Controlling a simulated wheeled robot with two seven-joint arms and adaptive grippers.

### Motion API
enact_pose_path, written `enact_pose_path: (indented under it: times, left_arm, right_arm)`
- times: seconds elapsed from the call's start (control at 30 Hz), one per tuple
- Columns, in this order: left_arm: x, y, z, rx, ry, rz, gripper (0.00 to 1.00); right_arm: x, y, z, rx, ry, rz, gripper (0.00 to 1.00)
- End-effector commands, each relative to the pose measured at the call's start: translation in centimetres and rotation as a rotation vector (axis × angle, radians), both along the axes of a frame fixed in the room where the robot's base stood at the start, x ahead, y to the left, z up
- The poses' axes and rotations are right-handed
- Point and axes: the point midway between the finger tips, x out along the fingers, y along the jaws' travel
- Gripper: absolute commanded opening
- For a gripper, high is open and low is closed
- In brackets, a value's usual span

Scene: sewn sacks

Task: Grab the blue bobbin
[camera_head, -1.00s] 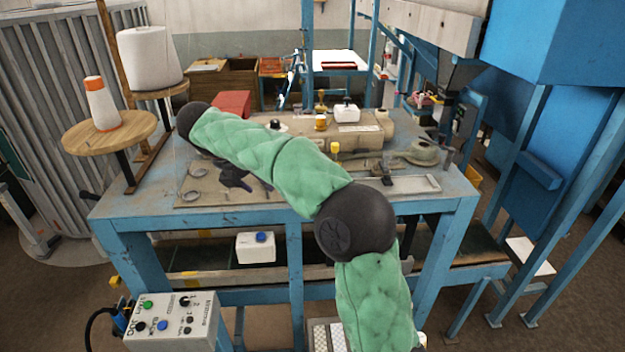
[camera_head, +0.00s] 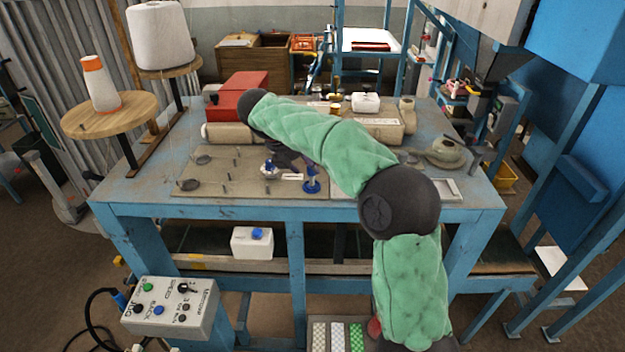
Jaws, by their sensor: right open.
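A blue bobbin (camera_head: 311,181) stands upright on the tan board on the blue worktable (camera_head: 345,212), near its front edge. A smaller white piece with a blue top (camera_head: 269,168) lies to its left. My right arm, in a green quilted sleeve, reaches from the lower right across the table. My right gripper (camera_head: 288,158) is dark and partly hidden under the forearm. It is open, just above and behind the bobbin, and appears apart from it. My left gripper is not in view.
A red box (camera_head: 238,96) and a tan machine body stand at the back of the table. A round wooden stand (camera_head: 122,118) with a thread cone is at the left. A control box (camera_head: 170,308) is at lower left.

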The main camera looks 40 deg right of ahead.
Motion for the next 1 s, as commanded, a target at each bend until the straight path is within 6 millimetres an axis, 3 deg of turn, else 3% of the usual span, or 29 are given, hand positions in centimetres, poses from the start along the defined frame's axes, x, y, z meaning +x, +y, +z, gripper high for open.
enact_pose_path:
  times: [0.4,0.7,0.77,0.9,1.0]
  left_arm:
    - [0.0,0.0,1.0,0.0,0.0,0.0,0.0]
    - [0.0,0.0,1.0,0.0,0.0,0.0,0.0]
    - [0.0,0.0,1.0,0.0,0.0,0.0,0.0]
    - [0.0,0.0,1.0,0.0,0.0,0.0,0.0]
    - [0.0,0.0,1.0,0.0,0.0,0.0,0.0]
  right_arm:
    - [0.2,-2.4,-4.0,0.0,0.001,0.0,0.53]
    - [0.3,-2.7,-4.5,0.001,0.0,0.001,0.53]
    - [0.3,-2.7,-4.5,0.001,0.0,0.001,0.41]
    - [0.3,-2.7,-4.5,0.001,0.0,0.001,0.02]
    - [0.3,-2.6,-4.5,0.001,0.0,0.001,0.0]
